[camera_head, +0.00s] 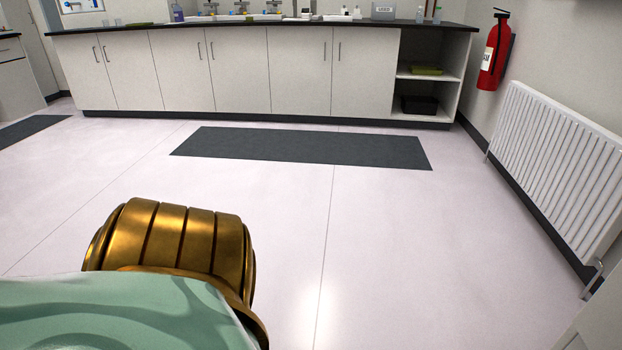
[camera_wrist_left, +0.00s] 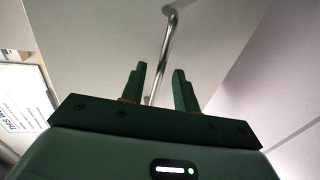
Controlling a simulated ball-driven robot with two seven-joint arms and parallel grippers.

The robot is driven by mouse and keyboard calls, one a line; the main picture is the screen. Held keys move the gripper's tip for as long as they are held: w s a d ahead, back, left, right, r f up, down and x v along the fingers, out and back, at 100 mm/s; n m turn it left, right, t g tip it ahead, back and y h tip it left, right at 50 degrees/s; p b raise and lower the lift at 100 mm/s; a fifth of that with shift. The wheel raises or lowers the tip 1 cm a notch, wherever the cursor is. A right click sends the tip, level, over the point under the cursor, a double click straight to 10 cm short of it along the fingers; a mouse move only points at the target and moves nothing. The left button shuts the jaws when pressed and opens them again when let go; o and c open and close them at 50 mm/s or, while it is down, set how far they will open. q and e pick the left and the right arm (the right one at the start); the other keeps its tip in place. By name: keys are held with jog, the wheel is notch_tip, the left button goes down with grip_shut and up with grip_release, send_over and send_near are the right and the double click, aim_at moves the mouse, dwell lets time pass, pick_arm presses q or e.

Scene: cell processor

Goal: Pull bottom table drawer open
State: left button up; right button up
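In the left wrist view a pale grey panel (camera_wrist_left: 95,45) carries a round metal bar handle (camera_wrist_left: 163,50), bent at its far end. I cannot tell for sure whether this panel is the bottom table drawer. My left gripper (camera_wrist_left: 160,82) has two dark green fingers spread apart, with the handle's near part showing between them. A gap shows between the handle and the right finger. I cannot tell how deep the handle sits between the fingers. Neither gripper shows in the head view, nor does the drawer.
In the head view a long white cabinet (camera_head: 240,70) with a dark worktop stands across the back. A dark mat (camera_head: 300,148) lies before it. A radiator (camera_head: 555,165) and a fire extinguisher (camera_head: 494,52) are on the right wall. The middle floor is clear.

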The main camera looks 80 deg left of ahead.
pick_arm(q)
jog(key=v, duration=1.5)
jog(key=shift+s, duration=0.3)
